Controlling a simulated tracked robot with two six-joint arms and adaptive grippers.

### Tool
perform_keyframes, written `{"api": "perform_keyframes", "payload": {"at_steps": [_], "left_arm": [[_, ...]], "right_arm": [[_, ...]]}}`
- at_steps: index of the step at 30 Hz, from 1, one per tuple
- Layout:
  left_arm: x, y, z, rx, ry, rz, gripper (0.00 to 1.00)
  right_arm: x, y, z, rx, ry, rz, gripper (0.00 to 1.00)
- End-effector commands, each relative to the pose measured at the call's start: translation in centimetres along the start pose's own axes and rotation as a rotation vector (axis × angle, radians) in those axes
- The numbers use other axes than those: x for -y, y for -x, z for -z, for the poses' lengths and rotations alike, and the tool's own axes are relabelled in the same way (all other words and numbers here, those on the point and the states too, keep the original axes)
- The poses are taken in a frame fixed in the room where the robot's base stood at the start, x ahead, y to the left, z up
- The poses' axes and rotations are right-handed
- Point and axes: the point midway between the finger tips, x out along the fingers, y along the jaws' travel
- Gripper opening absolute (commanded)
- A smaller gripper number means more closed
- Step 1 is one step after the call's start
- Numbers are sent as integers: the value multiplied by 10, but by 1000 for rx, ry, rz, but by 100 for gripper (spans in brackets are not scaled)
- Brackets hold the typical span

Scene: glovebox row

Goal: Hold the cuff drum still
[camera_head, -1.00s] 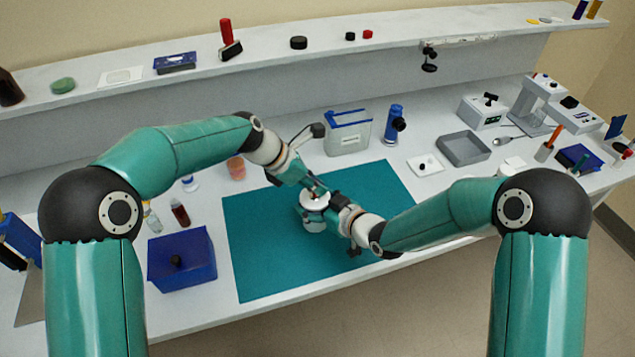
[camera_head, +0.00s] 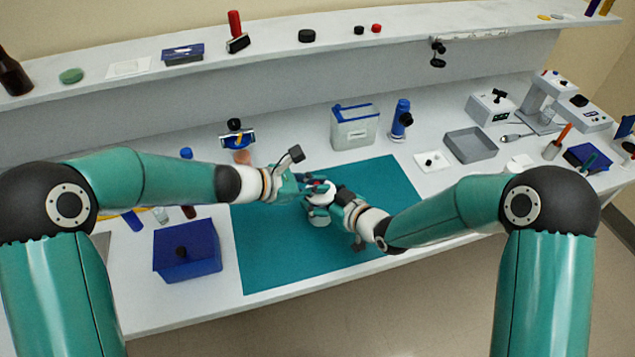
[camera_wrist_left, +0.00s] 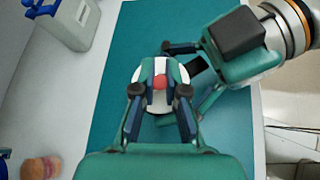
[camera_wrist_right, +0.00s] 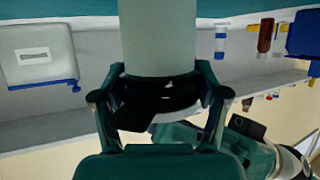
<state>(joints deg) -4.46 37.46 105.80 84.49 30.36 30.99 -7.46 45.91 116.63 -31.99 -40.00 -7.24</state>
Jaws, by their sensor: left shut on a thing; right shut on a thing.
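The cuff drum, a white round body with a red knob on top, stands on the teal mat (camera_head: 280,262); its lower part (camera_head: 319,221) shows in the head view. In the left wrist view the white top (camera_wrist_left: 147,72) and red knob lie between my left fingers. My left gripper (camera_head: 308,190), also in its wrist view (camera_wrist_left: 160,92), is shut on the drum from the left. My right gripper (camera_head: 337,203) is shut on it from the right. In the right wrist view a pale cylinder with a dark band sits between the right fingers (camera_wrist_right: 158,80). The grippers hide much of the drum.
A blue box (camera_head: 187,252) stands left of the mat. A grey-white container (camera_head: 354,128) and a blue bottle (camera_head: 401,120) stand behind it. A grey tray (camera_head: 471,146) lies to the right. A shelf (camera_head: 330,44) runs along the back. The front mat is clear.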

Motion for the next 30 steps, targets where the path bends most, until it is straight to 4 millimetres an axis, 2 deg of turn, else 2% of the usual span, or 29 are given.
{"api": "perform_keyframes", "payload": {"at_steps": [14,15,19,30], "left_arm": [[-1,0,2,7,-6,-10,0],[-1,0,2,7,-5,-10,15],[-1,0,2,7,-5,-9,36],[-1,3,1,9,-6,-10,38]], "right_arm": [[0,0,0,1,-2,0,33],[0,0,0,1,-2,0,33],[0,0,0,1,-2,-1,33],[0,0,0,0,-1,-1,33]]}}
